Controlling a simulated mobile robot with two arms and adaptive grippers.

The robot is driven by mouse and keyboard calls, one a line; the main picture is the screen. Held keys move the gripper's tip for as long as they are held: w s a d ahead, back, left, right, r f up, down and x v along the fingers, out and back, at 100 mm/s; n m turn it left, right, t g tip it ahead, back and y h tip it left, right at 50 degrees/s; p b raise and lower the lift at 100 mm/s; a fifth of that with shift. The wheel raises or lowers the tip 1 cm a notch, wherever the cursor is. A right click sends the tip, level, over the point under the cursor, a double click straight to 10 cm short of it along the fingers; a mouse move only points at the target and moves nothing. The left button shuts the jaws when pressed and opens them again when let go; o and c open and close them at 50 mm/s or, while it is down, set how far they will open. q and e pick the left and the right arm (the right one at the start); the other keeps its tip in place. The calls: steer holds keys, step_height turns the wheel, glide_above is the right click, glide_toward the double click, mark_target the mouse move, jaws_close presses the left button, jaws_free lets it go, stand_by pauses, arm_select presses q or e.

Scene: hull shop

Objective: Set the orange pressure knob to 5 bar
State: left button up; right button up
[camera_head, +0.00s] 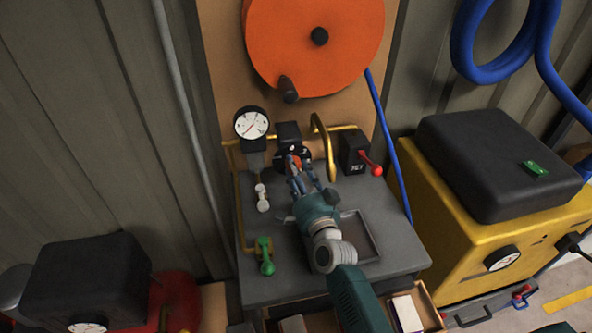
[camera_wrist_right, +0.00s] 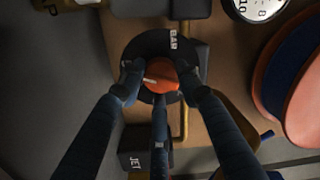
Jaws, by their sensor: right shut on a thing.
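The orange pressure knob (camera_wrist_right: 162,76) sits on a dark round dial plate (camera_wrist_right: 152,47) marked BAR, with a pale pointer line on the knob. In the head view the knob (camera_head: 293,161) is partly hidden by my right gripper (camera_head: 297,170). In the right wrist view the right gripper's fingers (camera_wrist_right: 160,88) close around the knob from several sides. The bar numbers are too small or covered to read. A white-faced gauge (camera_head: 251,124) stands left of the knob; its reading is not clear. My left gripper is not in view.
A red-handled lever on a black JET box (camera_head: 354,152) stands close right of the knob. A green lever (camera_head: 265,255) and a pale-handled lever (camera_head: 262,197) are at left. A brass pipe (camera_head: 325,145) arches beside the knob. An orange reel (camera_head: 315,40) hangs above.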

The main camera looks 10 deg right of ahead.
steer(key=shift+d+r, duration=0.1)
steer(key=o, duration=1.2)
steer(key=shift+c, duration=0.2)
steer(key=s, duration=0.8)
steer(key=s+d, duration=0.1)
steer(key=s, duration=0.3)
steer(key=shift+f, duration=0.25)
